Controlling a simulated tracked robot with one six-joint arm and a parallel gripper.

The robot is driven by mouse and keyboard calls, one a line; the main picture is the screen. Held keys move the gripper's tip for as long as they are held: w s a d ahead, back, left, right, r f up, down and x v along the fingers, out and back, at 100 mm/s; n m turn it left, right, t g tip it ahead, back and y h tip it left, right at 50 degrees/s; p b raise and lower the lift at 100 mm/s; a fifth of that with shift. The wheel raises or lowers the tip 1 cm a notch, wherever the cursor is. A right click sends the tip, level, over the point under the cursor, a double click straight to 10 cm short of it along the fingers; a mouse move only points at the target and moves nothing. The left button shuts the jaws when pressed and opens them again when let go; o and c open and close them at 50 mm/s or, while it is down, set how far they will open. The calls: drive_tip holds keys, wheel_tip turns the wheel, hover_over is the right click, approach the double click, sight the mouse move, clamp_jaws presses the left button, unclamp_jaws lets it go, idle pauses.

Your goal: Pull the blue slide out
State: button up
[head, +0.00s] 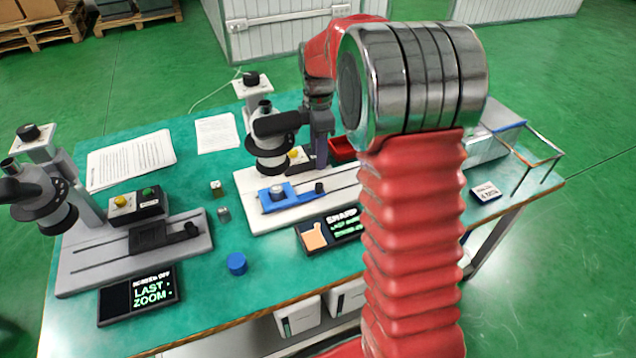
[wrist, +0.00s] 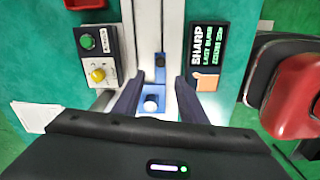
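The blue slide (head: 297,201) sits on the white base plate (head: 247,217) of the right-hand microscope. A round silvery piece (head: 277,192) is on it, and a dark knob (head: 319,187) stands at its right end. In the wrist view the blue slide (wrist: 152,91) lies on the pale plate, with its dark knob (wrist: 160,61) further up. My gripper (wrist: 158,83) is open, its two fingers apart to either side of the slide in that picture. Nothing shows between the fingertips as held. I cannot tell their height above the plate. In the head view the fingertips are not clear.
The right microscope (head: 270,150) stands close to my arm. A screen (head: 330,232) lies in front of the plate, and a button box (wrist: 98,55) is left in the wrist view. Another microscope (head: 45,195) with a dark slide (head: 150,237) stands left. A blue cap (head: 237,263) lies on the table.

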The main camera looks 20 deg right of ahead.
sight(318, 184)
wheel_tip(318, 184, down, 12)
drive_tip(key=shift+r, duration=0.1)
idle(0.4)
clamp_jaws()
idle(0.4)
